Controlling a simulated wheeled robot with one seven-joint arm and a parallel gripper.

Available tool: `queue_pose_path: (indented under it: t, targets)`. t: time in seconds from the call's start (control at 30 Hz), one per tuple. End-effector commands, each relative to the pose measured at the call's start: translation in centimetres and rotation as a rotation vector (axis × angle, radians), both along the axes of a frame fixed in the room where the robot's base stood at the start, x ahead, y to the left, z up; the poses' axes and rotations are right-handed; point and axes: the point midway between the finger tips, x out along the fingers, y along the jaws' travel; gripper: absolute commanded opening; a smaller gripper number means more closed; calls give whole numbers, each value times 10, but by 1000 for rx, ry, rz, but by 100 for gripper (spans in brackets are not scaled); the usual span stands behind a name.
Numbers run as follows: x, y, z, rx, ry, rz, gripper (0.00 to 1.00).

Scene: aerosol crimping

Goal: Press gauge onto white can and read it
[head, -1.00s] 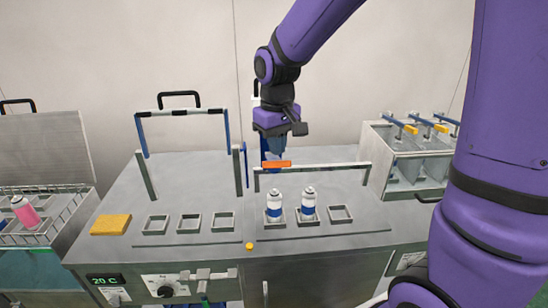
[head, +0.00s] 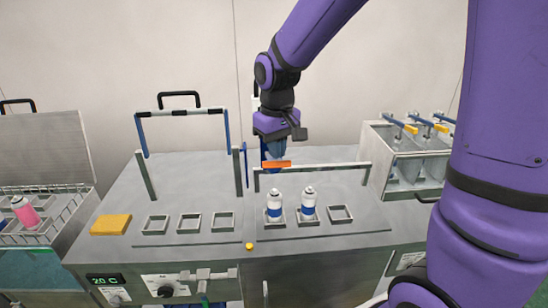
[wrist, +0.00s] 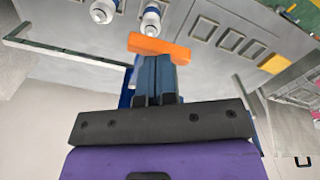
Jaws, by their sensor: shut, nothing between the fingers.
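Two white cans with blue bands stand upright in square holders, the left can (head: 274,206) and the right can (head: 309,204). They also show at the top of the wrist view, one near the middle (wrist: 151,20) and one further left (wrist: 105,9). My gripper (head: 277,155) is behind the cans and higher in the picture, its blue fingers shut and empty. An orange bar (head: 276,164) lies right at the fingertips; in the wrist view the bar (wrist: 160,48) crosses just beyond them. I cannot tell whether they touch. I cannot make out a gauge.
A low rail (head: 320,167) runs behind the cans. An empty holder (head: 340,215) is right of them, and several empty holders (head: 190,223) are left. A yellow sponge (head: 111,225) lies further left. A pink can (head: 25,212) sits in a wire basket. A divided box (head: 403,165) stands right.

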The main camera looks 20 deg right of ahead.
Motion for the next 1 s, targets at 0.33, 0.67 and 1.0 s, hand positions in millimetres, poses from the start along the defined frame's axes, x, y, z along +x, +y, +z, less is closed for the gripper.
queue_pose_path:
  t: [0.33,0.67,1.0]
  targets:
    - [0,0,-13,0,2,0,0]
    - [-1,0,-20,0,2,0,0]
    - [-5,1,-35,0,1,1,0]
